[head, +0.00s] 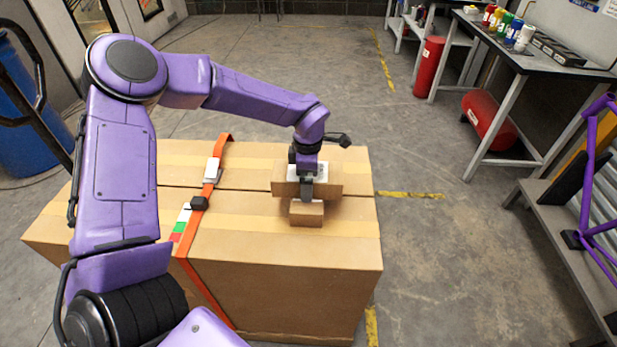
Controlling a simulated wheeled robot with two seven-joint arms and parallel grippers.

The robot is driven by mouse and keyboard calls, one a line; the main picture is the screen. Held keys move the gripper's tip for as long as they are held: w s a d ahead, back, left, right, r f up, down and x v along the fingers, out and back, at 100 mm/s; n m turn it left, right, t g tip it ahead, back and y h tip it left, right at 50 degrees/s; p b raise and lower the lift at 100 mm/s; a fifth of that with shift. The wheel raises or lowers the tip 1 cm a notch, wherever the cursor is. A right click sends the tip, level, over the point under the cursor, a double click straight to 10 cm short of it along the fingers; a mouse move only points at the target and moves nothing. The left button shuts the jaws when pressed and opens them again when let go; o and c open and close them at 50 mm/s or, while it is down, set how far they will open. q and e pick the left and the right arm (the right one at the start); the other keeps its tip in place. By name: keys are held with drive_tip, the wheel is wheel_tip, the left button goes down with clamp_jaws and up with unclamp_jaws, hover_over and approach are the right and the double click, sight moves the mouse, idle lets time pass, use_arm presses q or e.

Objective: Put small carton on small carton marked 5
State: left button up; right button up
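Two small brown cartons are near the right end of a large carton (290,270). The nearer one (306,214) is smaller. The wider one (332,186) is just behind it and has a white patch on top. No number is legible on either. My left gripper (307,192) points down over them. A dark finger passes in front of the wider carton's face and reaches the top of the nearer carton. I cannot tell whether the gripper is shut on either carton. The wrist hides part of the wider carton. My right gripper is not in view.
An orange strap (208,190) with buckles crosses the large carton. A bench (540,65) with bottles stands at the back right, with a red tank (488,120) below. A purple frame (590,200) is at the right edge. The floor between is clear.

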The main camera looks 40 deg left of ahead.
use_arm(q)
wheel_tip(320, 180, up, 12)
drive_tip(key=shift+r+b, duration=0.2)
drive_tip(key=shift+b, duration=0.25)
